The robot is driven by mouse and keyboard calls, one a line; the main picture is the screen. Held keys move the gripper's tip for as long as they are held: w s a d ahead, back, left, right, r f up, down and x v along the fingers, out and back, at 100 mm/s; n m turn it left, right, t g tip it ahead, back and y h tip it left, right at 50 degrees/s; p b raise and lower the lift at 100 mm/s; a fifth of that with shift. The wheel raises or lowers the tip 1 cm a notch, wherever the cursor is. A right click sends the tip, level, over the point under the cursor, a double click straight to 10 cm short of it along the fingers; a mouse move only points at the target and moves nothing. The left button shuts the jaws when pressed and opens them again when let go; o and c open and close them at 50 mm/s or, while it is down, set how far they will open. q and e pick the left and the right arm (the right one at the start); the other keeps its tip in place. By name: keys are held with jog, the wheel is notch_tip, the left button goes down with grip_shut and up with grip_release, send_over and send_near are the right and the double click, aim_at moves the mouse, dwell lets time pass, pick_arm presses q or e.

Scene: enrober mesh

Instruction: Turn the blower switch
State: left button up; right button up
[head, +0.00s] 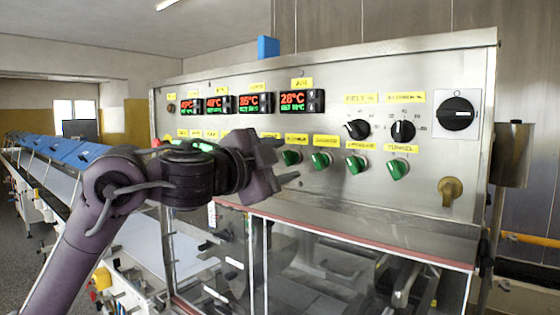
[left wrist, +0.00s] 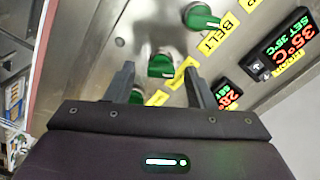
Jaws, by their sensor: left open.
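The steel control panel (head: 225,125) carries a row of green switches with yellow labels. Four-plus dials aside, green switches show right of my gripper: one near its fingertips (head: 291,157), then others (head: 321,160) (head: 356,164) (head: 397,168). I cannot read which label says blower. My left gripper (head: 286,160) is open in front of the panel, pointing at the row. In the left wrist view, a green switch (left wrist: 161,65) appears between the open fingers (left wrist: 158,75); contact cannot be told. Another green switch (left wrist: 202,16) lies beyond, near a BELT label (left wrist: 212,42). My right gripper is not in view.
Temperature displays (head: 293,101) sit above the switches. Black dials (head: 358,129) and a black rotary switch (head: 456,114) are at the right. Clear guard windows (head: 320,262) lie below the panel. A blue conveyor (head: 70,150) runs back at the left.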

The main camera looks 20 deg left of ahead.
pick_arm(q)
jog(key=b+v, duration=0.2)
jog(key=v, duration=0.5)
jog(key=shift+s+b, duration=0.3)
jog(key=shift+s, duration=0.1)
jog(key=shift+a, duration=0.1)
